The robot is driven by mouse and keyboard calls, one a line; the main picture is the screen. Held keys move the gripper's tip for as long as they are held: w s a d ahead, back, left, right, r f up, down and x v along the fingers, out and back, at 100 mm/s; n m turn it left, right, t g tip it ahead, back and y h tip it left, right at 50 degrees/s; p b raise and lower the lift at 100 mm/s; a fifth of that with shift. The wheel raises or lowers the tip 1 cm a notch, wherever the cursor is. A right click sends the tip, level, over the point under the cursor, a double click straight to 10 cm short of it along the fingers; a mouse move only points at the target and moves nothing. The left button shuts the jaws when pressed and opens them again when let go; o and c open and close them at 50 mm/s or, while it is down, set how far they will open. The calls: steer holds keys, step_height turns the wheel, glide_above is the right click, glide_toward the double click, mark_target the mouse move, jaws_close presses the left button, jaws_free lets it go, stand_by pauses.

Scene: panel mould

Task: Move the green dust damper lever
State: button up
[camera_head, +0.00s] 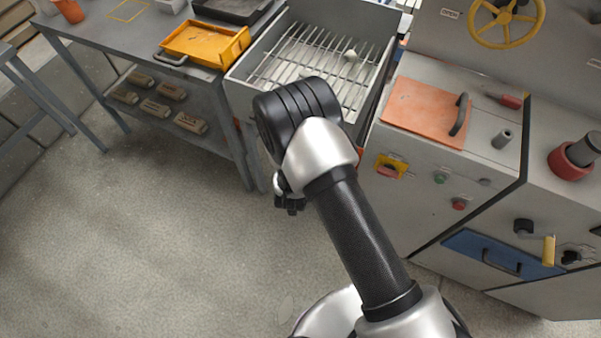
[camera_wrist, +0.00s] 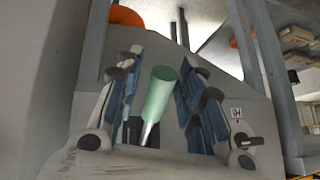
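The green dust damper lever (camera_wrist: 160,93) shows in the wrist view as a green tapered grip on a short metal rod. My gripper (camera_wrist: 158,66) is open, with one blue-padded finger on each side of the green grip. Gaps show between the grip and both fingers, so it is not clamped. In the head view only a dark part of my gripper (camera_head: 290,203) shows below the wrist, beside the grated cabinet. The lever is hidden from the head view behind my arm.
A grated bin (camera_head: 258,85) stands beyond my arm. A table with a yellow tray (camera_head: 205,45) is at left. A cabinet with an orange lid (camera_head: 424,112) and a blue drawer (camera_head: 500,256) are at right. The floor at left is clear.

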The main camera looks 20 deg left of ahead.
stand_by(0.3)
steer(key=v, duration=1.2)
stand_by(0.4)
